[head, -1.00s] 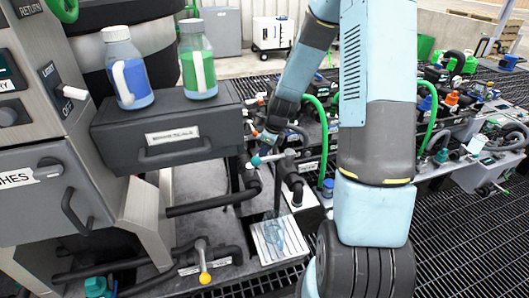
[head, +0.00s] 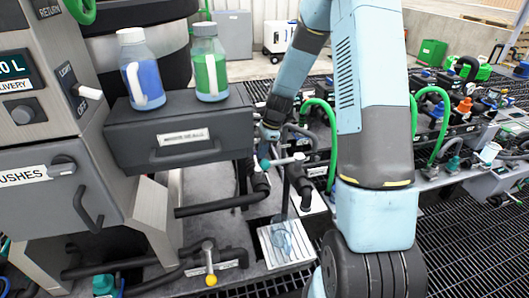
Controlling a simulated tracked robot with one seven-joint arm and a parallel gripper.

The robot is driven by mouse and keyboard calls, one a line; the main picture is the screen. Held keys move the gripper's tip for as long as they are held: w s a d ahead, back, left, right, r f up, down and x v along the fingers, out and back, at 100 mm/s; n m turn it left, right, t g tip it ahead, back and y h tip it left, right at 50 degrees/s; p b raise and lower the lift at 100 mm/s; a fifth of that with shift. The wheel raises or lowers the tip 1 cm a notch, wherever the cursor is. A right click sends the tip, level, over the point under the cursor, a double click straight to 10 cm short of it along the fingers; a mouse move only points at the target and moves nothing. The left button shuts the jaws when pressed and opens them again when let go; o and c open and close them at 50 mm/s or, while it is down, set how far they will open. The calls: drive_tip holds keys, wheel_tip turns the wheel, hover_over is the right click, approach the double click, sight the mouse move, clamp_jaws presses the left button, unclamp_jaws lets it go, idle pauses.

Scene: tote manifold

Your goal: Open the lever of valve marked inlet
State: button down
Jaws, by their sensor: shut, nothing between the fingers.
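My gripper (head: 268,134) is small and partly dark against the pipes. It is shut and empty, just above a pale lever with a teal end (head: 264,163) on the dark pipework right of the grey drawer box. I cannot tell whether it touches this lever. A second lever with a yellow knob (head: 211,280) stands on the lower pipe, beside a small white label (head: 213,266). The labels at the valves are too small to read, so I cannot tell which valve is marked inlet.
A grey drawer box (head: 150,158) carries a blue-filled bottle (head: 141,68) and a green-filled bottle (head: 210,62). A grey cabinet (head: 60,205) stands at left. A pale tray (head: 286,244) lies below the pipes. More pipework with green hoses (head: 441,130) fills the right.

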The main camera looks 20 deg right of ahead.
drive_tip(key=shift+a+n, duration=0.1)
drive_tip(key=shift+n, duration=0.2)
idle(0.4)
drive_tip(key=d+r, duration=0.6)
drive_tip(key=r, duration=0.4)
drive_tip(key=shift+d, duration=0.4)
drive_tip(key=shift+r, duration=0.1)
